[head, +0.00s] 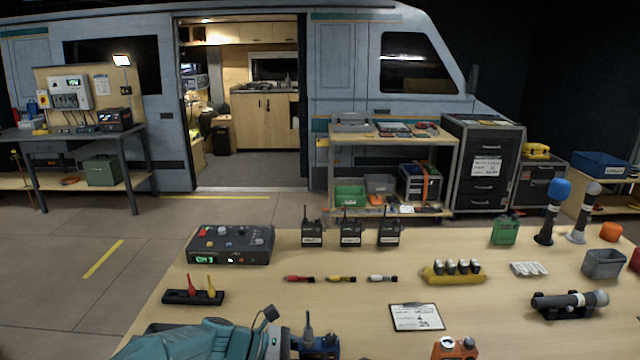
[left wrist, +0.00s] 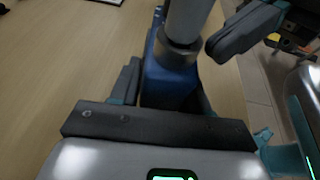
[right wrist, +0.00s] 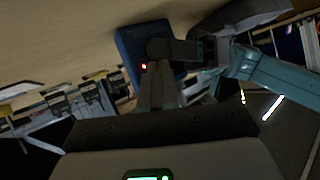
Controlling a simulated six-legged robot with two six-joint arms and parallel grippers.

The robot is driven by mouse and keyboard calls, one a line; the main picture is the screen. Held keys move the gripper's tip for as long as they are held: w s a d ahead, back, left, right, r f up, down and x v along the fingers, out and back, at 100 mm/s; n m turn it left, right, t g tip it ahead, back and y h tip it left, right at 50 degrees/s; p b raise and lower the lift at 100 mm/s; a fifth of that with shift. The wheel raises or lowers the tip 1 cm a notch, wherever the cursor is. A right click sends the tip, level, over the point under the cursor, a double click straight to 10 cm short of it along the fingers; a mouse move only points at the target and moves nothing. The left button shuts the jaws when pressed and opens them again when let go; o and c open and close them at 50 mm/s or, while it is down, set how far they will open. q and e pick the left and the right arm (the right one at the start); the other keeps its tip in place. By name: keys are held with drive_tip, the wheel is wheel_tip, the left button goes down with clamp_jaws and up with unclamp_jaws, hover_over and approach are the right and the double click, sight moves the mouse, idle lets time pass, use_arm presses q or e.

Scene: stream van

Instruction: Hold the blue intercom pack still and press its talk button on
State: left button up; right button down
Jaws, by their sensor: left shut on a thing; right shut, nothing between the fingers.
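The blue intercom pack (head: 322,345) stands at the bottom edge of the head view, with a dark antenna rising from it. In the left wrist view the pack (left wrist: 170,85) sits between the fingers of my left gripper (left wrist: 168,98), which is shut on it. A grey cylinder on its top covers part of it. In the right wrist view the pack (right wrist: 138,48) shows a small red light. My right gripper (right wrist: 158,52) is shut and empty, its tips in front of the pack; I cannot tell whether they touch it. The talk button is not distinguishable.
The wooden table holds a dark control box (head: 230,244), several radios (head: 350,236), a yellow battery holder (head: 454,273), a white card (head: 416,317) and a microphone (head: 570,303). An orange device (head: 455,348) stands at the front edge.

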drive_tip(key=shift+s+d, duration=0.2)
drive_tip(key=shift+s, duration=2.7)
use_arm(q)
drive_tip(key=o, duration=1.2)
